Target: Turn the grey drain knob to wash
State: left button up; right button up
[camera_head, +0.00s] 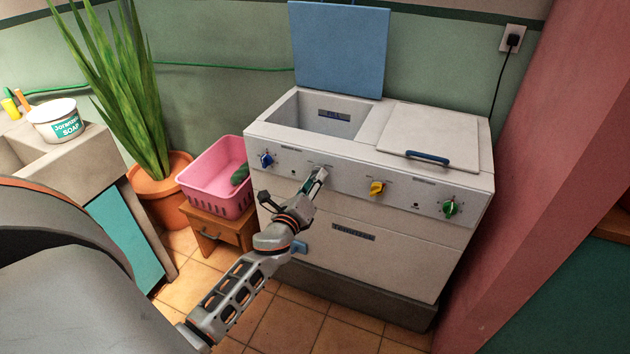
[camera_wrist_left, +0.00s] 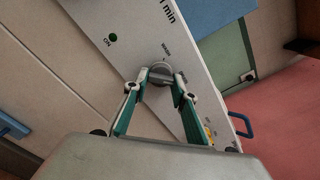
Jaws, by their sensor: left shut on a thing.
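The grey drain knob (camera_wrist_left: 160,73) sits on the washer's front panel between my left gripper's two fingers in the left wrist view. The word WASH is printed near it. My left gripper (camera_wrist_left: 159,84) is shut on the knob, one finger on each side. In the head view my left arm reaches up from below, and the left gripper (camera_head: 316,182) meets the panel, mostly covering the knob. The washer (camera_head: 350,220) is white, with its left tub open and its right lid closed. My right gripper is not in view.
A blue knob (camera_head: 266,160) is left of the gripper; a yellow knob (camera_head: 377,188) and a green knob (camera_head: 450,208) are to its right. A pink basket (camera_head: 215,180) on a wooden stool (camera_head: 222,228) stands close left. A pink wall (camera_head: 560,150) is at right.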

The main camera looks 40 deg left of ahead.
pick_arm(q)
jog(key=shift+n, duration=0.3)
jog(key=n+p, duration=0.1)
jog(key=n, duration=0.4)
jog(key=n+p, duration=0.2)
jog(key=n, duration=0.4)
jog(key=n+p, duration=0.2)
jog(key=n, duration=0.4)
jog(key=shift+r, duration=0.3)
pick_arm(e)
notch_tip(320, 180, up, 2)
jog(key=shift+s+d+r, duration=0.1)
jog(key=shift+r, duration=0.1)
pick_arm(q)
jog(key=shift+n, duration=0.3)
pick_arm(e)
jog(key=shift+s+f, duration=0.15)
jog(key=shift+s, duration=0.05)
